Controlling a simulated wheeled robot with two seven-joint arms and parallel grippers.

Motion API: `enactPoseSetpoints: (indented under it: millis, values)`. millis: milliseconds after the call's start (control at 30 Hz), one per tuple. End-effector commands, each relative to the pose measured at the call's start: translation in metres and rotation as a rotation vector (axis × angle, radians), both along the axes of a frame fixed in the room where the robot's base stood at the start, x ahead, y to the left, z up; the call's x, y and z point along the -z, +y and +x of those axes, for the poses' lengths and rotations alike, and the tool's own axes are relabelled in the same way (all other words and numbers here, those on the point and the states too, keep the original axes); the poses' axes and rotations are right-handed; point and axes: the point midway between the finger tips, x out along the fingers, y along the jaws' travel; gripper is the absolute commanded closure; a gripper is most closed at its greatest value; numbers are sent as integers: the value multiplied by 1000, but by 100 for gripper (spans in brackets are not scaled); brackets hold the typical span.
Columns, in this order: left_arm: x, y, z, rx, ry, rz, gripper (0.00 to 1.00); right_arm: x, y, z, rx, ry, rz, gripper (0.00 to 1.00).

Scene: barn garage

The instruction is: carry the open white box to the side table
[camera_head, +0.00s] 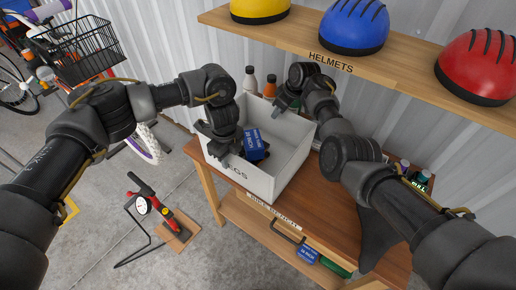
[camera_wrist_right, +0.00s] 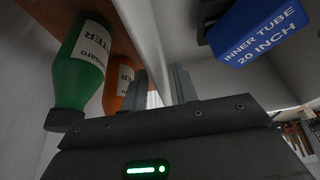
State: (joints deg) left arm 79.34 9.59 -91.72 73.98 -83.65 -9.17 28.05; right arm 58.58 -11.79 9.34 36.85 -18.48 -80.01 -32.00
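The open white box (camera_head: 288,159) stands on a wooden table (camera_head: 308,205). Inside it lies a blue inner-tube carton (camera_head: 254,144), also seen in the right wrist view (camera_wrist_right: 262,30), with something dark beside it. My left gripper (camera_head: 222,148) is at the box's near left side and covers part of its rim and lettering; its finger gap is hidden. My right gripper (camera_head: 284,106) is at the far wall. In the right wrist view its fingers (camera_wrist_right: 165,88) stand on either side of the white wall, with a narrow gap seen on the left.
Bottles (camera_head: 270,88) stand behind the box; a green bottle (camera_wrist_right: 83,65) is close to my right gripper. A helmet shelf (camera_head: 390,62) overhangs the back. A drawer (camera_head: 285,231) is under the tabletop. A red floor pump (camera_head: 160,212) and a bike with a basket (camera_head: 85,47) stand left.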

Motion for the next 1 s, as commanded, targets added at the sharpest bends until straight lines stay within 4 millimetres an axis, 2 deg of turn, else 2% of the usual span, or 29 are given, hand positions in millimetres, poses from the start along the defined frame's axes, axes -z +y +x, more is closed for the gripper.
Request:
enactPoseSetpoints:
  millis: [433,667,1000]
  values:
    - [5,0,-1,0,1,1,71,6,1,1,-1,-1,-1,71]
    - [5,0,0,0,1,1,100,6,1,1,-1,-1,-1,100]
    - [4,0,0,0,0,0,100,5,1,2,0,-2,-1,100]
